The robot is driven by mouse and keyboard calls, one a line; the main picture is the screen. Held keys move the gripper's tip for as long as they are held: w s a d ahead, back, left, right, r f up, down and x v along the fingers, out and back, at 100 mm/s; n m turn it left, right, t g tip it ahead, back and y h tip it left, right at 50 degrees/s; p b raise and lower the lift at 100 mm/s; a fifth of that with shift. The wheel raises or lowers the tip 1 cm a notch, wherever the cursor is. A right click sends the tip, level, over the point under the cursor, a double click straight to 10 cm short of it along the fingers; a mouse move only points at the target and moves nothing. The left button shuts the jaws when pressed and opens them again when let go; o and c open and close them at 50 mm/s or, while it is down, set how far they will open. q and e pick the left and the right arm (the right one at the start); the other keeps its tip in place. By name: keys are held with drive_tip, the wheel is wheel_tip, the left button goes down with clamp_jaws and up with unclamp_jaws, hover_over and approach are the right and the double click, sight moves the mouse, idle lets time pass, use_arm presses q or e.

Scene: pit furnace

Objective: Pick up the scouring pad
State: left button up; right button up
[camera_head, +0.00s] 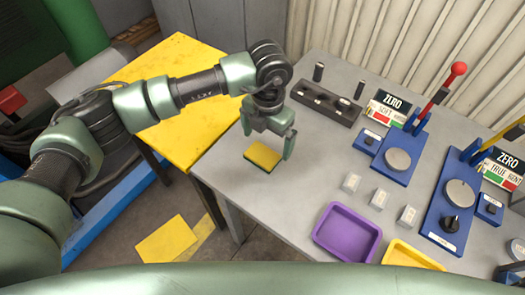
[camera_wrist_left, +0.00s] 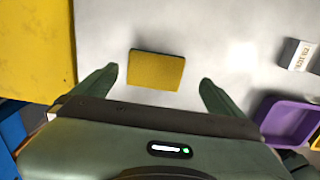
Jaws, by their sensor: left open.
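The scouring pad (camera_head: 263,156) is a small yellow block with a dark green edge. It lies flat on the grey table near its left edge. My left gripper (camera_head: 268,139) is open above the pad, its fingers apart and pointing down. In the left wrist view the pad (camera_wrist_left: 156,71) shows between and beyond the two fingertips (camera_wrist_left: 156,83), with a gap to each finger. Nothing is held. My right gripper is not in view.
A purple tray (camera_head: 347,235) and a yellow tray (camera_head: 408,254) stand at the front of the grey table (camera_head: 285,205). Several small clear boxes, blue gauge stands (camera_head: 398,160) and a dark rack (camera_head: 325,103) stand to the right and behind. A yellow table (camera_head: 180,62) adjoins at left.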

sight(265, 151)
use_arm(q)
drive_tip(key=shift+w+a+f+p, duration=0.1)
drive_tip(key=shift+f+p, duration=0.25)
drive_tip(key=shift+f, duration=0.25)
drive_tip(key=shift+w+a+f+p, duration=0.1)
drive_tip(key=shift+f+p, duration=0.25)
drive_tip(key=shift+f, duration=0.2)
wheel_tip(265, 151, down, 3)
drive_tip(key=shift+w+f+p, duration=0.1)
drive_tip(key=shift+p, duration=0.2)
drive_tip(key=shift+c, duration=0.7)
drive_tip(key=c, duration=1)
drive_tip(key=shift+c, duration=0.7)
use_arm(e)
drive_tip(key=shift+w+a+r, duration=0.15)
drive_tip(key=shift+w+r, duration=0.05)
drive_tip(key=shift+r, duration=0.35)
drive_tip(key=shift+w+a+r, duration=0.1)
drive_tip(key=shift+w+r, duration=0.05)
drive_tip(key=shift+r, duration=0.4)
